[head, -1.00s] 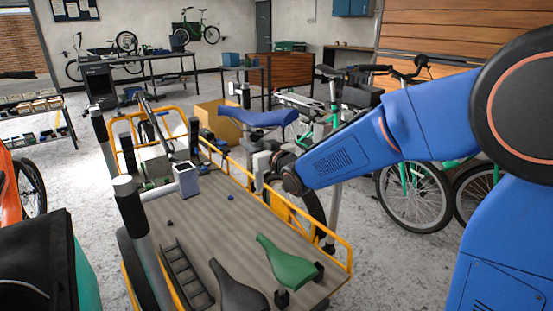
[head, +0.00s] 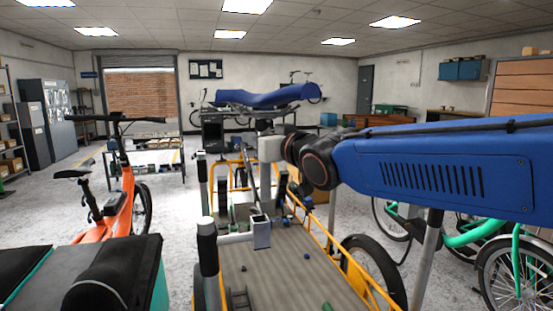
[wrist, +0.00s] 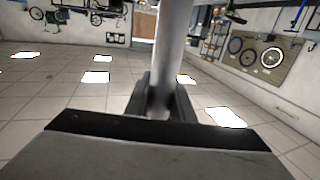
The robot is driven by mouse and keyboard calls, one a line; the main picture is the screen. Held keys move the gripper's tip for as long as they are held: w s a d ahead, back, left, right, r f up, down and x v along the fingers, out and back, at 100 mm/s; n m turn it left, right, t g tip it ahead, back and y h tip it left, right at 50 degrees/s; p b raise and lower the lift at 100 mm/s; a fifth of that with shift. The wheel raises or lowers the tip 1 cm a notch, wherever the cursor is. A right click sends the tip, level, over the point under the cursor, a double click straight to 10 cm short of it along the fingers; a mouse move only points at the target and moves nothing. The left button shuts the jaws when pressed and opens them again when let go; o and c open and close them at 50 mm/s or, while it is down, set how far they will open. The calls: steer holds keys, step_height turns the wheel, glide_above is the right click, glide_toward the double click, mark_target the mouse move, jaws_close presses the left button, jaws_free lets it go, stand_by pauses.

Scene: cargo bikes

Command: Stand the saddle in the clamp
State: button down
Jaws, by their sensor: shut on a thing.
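The blue saddle (head: 265,96) is held high in the head view, top upward and roughly level. My gripper (head: 266,132) is shut on its post below the seat. In the wrist view, the grey post (wrist: 174,45) stands between the dark fingers of my gripper (wrist: 160,98); the seat is not seen there. A grey block with a square open top (head: 261,234), which looks like the clamp, stands on the cargo bike's deck. The saddle is well above it and apart from it. The post's lower end cannot be made out.
Small bits lie on the deck. An orange bike (head: 126,205) stands left and a green bike (head: 480,235) right.

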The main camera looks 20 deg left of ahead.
steer(key=shift+s+a+f, duration=0.2)
steer(key=shift+s+f, duration=0.25)
steer(key=shift+s, duration=0.25)
steer(key=shift+s+a+f, duration=0.15)
steer(key=shift+s+f, duration=0.3)
steer(key=shift+s, duration=0.2)
step_height(320, 180, down, 9)
steer(key=shift+r, duration=0.2)
stand_by(5.5)
steer(key=c, duration=1.4)
jaws_free()
steer(key=shift+c, duration=0.2)
steer(key=shift+f, duration=0.1)
